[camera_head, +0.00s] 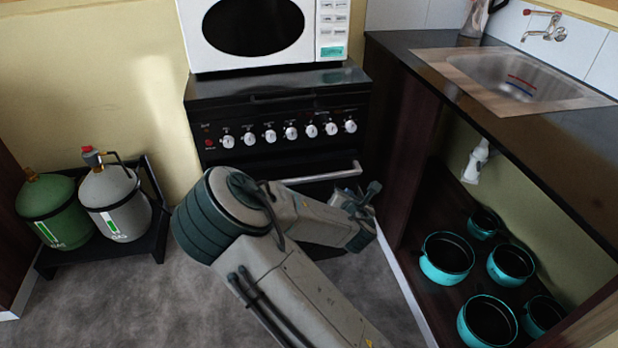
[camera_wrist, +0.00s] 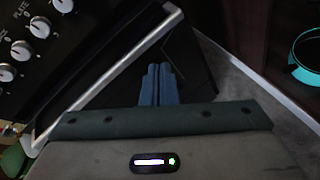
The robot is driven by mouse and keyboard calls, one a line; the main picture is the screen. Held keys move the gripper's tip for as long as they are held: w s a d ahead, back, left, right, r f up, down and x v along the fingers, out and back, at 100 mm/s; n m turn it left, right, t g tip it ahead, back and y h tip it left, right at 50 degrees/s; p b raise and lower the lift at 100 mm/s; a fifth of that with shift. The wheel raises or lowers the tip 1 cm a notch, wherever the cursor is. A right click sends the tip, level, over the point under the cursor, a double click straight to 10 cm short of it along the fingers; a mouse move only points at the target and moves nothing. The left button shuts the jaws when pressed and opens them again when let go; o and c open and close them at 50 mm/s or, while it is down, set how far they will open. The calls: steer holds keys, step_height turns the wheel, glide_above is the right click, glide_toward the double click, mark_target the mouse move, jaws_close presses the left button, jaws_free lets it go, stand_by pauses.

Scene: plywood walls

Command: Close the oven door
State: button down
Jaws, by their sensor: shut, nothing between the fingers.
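The black oven (camera_head: 280,108) stands against the back wall with a row of white knobs. Its door handle (camera_head: 325,174) is a pale metal bar below the knobs, partly hidden by my arm. In the wrist view the handle (camera_wrist: 115,70) runs diagonally, with the dark door around it. How far the door stands open I cannot tell. My gripper (camera_head: 367,196) is just in front of the door, near the handle's right end. In the wrist view its fingers (camera_wrist: 157,72) are together and empty, to the right of the handle. Contact with the door I cannot make out.
A white microwave (camera_head: 255,30) sits on the oven. The sink counter (camera_head: 480,80) is on the right, above a shelf with several teal pots (camera_head: 447,258). Gas bottles (camera_head: 118,205) stand at the left. Grey floor (camera_head: 120,300) is clear at the lower left.

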steer(key=a+n+t+y+b, duration=0.15)
steer(key=a+n+y, duration=0.25)
steer(key=a+n, duration=0.4)
steer(key=b, duration=0.2)
glide_toward(307, 164)
steer(key=x, duration=0.5)
steer(key=shift+w+f, duration=0.1)
steer(key=shift+w+a, duration=0.15)
steer(key=shift+w, duration=0.45)
